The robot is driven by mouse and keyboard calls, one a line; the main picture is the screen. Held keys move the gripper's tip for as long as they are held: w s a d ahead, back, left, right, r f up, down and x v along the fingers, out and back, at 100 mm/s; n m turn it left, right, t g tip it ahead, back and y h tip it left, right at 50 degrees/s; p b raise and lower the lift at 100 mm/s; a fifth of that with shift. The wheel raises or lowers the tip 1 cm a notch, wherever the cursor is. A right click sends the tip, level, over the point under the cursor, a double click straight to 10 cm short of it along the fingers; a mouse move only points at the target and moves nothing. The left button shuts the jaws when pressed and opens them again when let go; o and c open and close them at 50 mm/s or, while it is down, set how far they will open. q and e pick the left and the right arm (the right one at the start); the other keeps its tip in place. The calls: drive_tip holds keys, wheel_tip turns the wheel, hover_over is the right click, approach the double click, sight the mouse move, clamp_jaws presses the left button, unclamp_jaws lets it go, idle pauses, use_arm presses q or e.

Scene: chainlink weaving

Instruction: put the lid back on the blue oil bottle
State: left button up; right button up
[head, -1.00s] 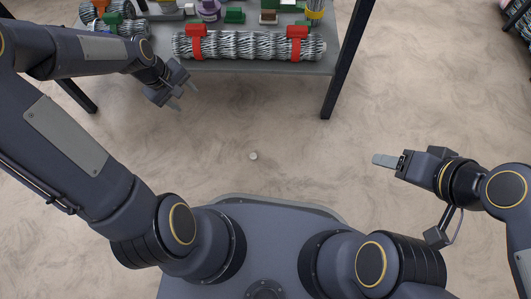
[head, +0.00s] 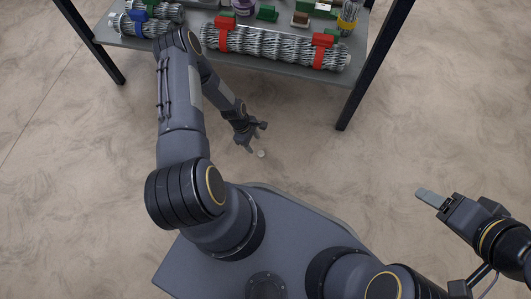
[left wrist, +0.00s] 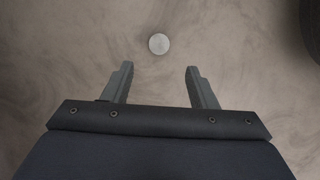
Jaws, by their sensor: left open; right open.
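A small pale round disc (head: 261,154), which looks like the lid, lies flat on the floor in front of my base. It also shows in the left wrist view as a whitish disc (left wrist: 159,43), just beyond the fingertips and centred between them. My left gripper (head: 258,138) is open and empty, reaching down close to the disc; its two fingers also show apart in the left wrist view (left wrist: 160,68). My right gripper (head: 428,197) is open at the right, seen edge-on, with nothing visible in it. I cannot make out a blue oil bottle in either view.
A grey table (head: 180,47) stands at the back on dark legs. On it lie a long wire roll (head: 270,46) with red clamps, smaller rolls with a blue clamp (head: 139,15), a purple item (head: 243,5) and green blocks. The floor between table and base is otherwise clear.

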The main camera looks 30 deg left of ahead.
sight(261, 153)
use_arm(q)
drive_tip(key=shift+b+x, duration=0.6)
drive_tip(key=shift+x, duration=0.65)
drive_tip(key=b+x, duration=0.3)
drive_tip(key=x, duration=0.2)
drive_tip(key=shift+w+d+f, duration=0.1)
drive_tip(key=shift+w+d, duration=0.05)
drive_tip(key=shift+d, duration=0.05)
drive_tip(key=c, duration=1)
